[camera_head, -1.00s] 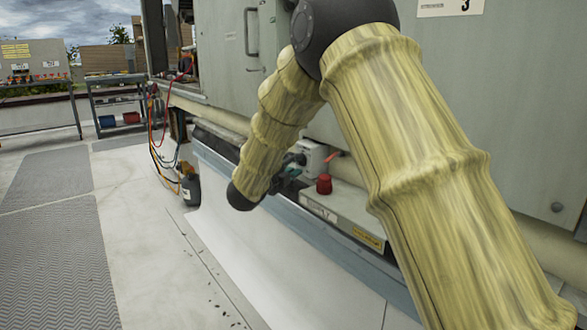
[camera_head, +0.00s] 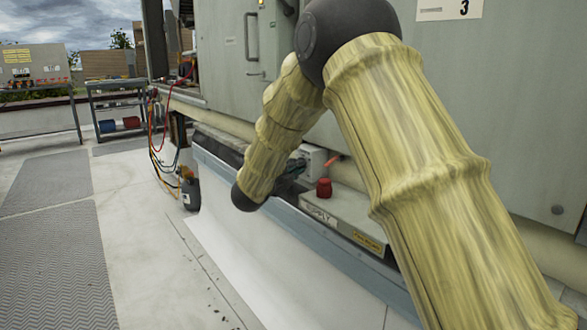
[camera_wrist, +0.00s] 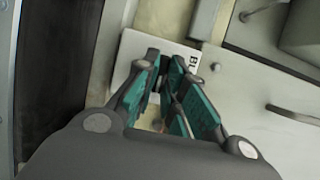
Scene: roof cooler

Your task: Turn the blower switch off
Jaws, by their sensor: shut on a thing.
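The blower switch is a pale grey box (camera_head: 315,157) on the side of the big cabinet, partly behind my arm in the head view. In the wrist view its white label plate (camera_wrist: 130,55) shows the letters "BL", with the rest covered. My gripper (camera_head: 297,164) is at the front of this box. In the wrist view my gripper (camera_wrist: 165,84) has its teal fingers close together over the plate, shut on the switch handle. The handle is mostly hidden between the fingers, so its position cannot be told.
A red knob (camera_head: 323,187) stands on a low ledge (camera_head: 345,212) marked "SUPPLY", just in front of the switch box. A red lever (camera_head: 334,160) is at the box's right. Hoses and a dark bottle (camera_head: 190,190) are at the left.

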